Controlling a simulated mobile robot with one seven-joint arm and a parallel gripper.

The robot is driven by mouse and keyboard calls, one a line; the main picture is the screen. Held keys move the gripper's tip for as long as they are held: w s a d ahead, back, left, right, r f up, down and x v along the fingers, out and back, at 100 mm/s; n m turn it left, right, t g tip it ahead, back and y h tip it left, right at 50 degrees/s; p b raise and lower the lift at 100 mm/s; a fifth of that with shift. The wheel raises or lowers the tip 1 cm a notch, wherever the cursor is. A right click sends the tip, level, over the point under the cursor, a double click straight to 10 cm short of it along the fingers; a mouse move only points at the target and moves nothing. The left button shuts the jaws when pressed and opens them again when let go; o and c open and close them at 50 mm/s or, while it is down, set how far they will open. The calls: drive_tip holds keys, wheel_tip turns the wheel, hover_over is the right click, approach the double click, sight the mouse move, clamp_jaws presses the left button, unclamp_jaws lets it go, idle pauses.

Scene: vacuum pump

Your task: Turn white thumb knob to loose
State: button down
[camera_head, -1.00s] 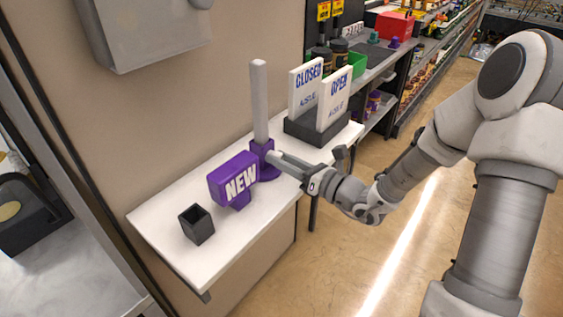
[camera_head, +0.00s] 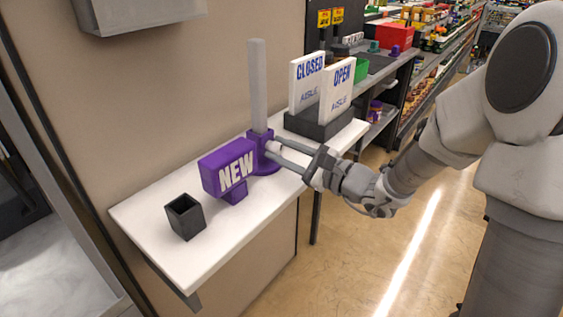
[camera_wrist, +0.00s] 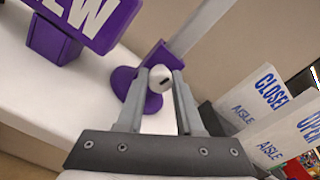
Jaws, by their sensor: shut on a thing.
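The white thumb knob (camera_wrist: 160,79) sticks out from the purple clamp base (camera_wrist: 127,83) that holds an upright grey post (camera_head: 258,85). In the head view the knob (camera_head: 272,146) shows as a small white spot on the clamp's right side. My gripper (camera_wrist: 161,82) has one finger on each side of the knob and is shut on it. In the head view my gripper (camera_head: 276,149) reaches in from the right. A slot shows on the knob's face in the wrist view. The post stands upright and the purple NEW sign (camera_head: 230,171) is beside the clamp.
A dark open box (camera_head: 185,217) stands at the front left of the white shelf (camera_head: 147,222). CLOSED (camera_head: 306,84) and OPEN (camera_head: 337,92) signs stand in a dark holder (camera_head: 318,128) close to my gripper's right in the wrist view. The wall is behind.

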drive_tip(key=shift+f+n+b, duration=0.1)
drive_tip(key=shift+n+b, duration=0.8)
drive_tip(key=c, duration=0.5)
unclamp_jaws()
drive_tip(key=shift+c, duration=0.2)
drive_tip(key=p+v, duration=0.2)
drive_tip(key=v, duration=1.5)
drive_tip(key=shift+d, duration=0.2)
drive_tip(key=shift+s+a+n+p, duration=0.1)
drive_tip(key=shift+s+n+p, duration=0.05)
drive_tip(key=shift+n+p, duration=0.15)
